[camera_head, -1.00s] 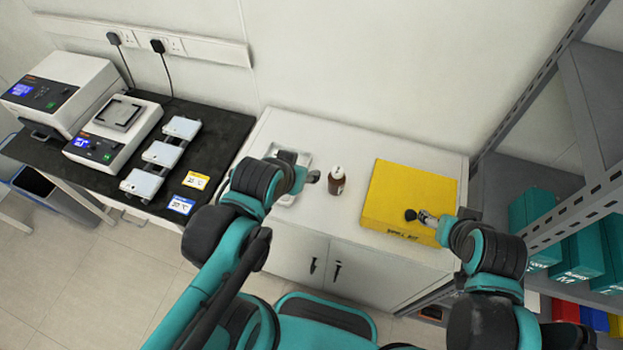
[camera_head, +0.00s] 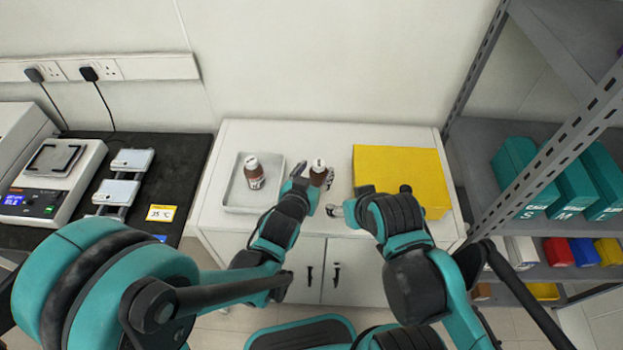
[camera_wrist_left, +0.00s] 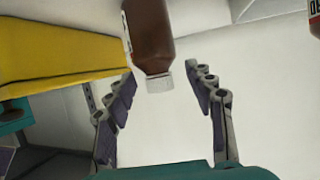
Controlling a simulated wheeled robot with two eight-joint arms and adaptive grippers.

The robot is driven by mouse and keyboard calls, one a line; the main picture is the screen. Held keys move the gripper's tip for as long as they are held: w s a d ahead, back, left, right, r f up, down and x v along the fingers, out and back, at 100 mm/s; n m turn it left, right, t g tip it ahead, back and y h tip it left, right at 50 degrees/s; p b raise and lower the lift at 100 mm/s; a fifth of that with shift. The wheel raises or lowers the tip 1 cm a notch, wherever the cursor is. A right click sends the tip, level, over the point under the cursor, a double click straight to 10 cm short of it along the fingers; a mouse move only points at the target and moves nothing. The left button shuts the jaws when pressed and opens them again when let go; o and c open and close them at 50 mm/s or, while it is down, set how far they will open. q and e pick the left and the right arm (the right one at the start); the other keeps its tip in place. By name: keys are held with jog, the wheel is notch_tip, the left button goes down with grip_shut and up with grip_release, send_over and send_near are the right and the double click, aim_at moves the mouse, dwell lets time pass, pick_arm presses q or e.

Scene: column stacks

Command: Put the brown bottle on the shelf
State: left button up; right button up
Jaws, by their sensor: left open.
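A brown bottle (camera_head: 317,174) with a white cap stands upright on the white cabinet top, between the tray and the yellow box. My left gripper (camera_head: 312,181) is open at this bottle, with a finger on either side. In the left wrist view the brown bottle (camera_wrist_left: 148,35) shows between and beyond the open fingers of the left gripper (camera_wrist_left: 166,76); I cannot tell if they touch it. My right gripper (camera_head: 333,210) is low in front of the yellow box, mostly hidden by its own arm. The grey shelf (camera_head: 480,140) is at the right.
A second brown bottle (camera_head: 254,174) stands in a white tray (camera_head: 236,204) left of my left gripper. A yellow box (camera_head: 405,172) is on the cabinet's right. The shelf holds teal boxes (camera_head: 572,185) and several coloured bins lower down. Lab devices stand at left.

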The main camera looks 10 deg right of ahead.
aim_at(322, 160)
pick_arm(q)
jog(key=b+x, duration=0.2)
jog(key=x, duration=0.3)
jog(key=shift+w+d+r, duration=0.1)
jog(key=shift+w+d, duration=0.05)
jog(key=shift+d, duration=0.1)
jog(key=shift+w+d, duration=0.2)
jog(key=shift+w, duration=0.15)
jog(key=c, duration=0.4)
grip_shut()
jog(key=shift+s, duration=0.1)
